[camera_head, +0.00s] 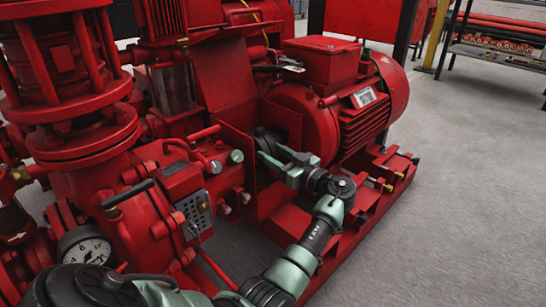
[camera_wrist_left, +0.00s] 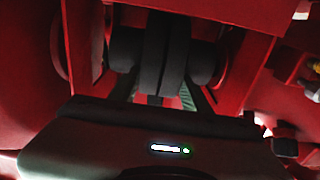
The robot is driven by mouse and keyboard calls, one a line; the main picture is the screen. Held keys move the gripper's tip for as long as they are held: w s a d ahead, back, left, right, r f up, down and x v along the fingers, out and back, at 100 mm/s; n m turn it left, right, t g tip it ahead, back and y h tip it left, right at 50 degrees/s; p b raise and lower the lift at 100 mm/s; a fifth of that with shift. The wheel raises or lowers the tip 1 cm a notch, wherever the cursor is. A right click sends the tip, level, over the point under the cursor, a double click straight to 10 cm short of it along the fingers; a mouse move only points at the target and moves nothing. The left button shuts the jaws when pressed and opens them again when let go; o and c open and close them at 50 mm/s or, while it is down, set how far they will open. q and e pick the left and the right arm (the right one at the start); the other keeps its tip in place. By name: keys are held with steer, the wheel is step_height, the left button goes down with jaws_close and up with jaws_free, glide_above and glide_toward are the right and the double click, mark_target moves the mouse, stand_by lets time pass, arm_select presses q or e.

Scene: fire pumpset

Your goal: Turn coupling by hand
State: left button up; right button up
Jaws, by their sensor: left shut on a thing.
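The coupling (camera_head: 264,137) is a dark round part between the red pump and the red motor, partly hidden by my gripper and the red guard plates. In the left wrist view the coupling (camera_wrist_left: 165,48) shows as a black ringed cylinder on a shaft, inside a red frame. My left gripper (camera_head: 268,158) reaches into the gap from the right, and its green-grey fingers are shut on the coupling. In the left wrist view the fingers (camera_wrist_left: 165,98) reach up to either side of the coupling's dark middle. My right gripper is not in view.
The red motor (camera_head: 340,95) stands behind and right of my left gripper. A raised red guard (camera_head: 224,75) is close on the left. Red pump pipework and a pressure gauge (camera_head: 84,248) fill the left side. The grey floor (camera_head: 470,190) is clear at the right.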

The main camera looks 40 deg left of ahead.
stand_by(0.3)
arm_select(q)
steer(key=o, duration=1.4)
steer(key=shift+c, duration=0.2)
steer(key=d+p, duration=0.3)
steer(key=d, duration=0.5)
steer(key=shift+s+f, duration=0.2)
steer(key=shift+s, duration=0.1)
steer(key=shift+w+a, duration=0.1)
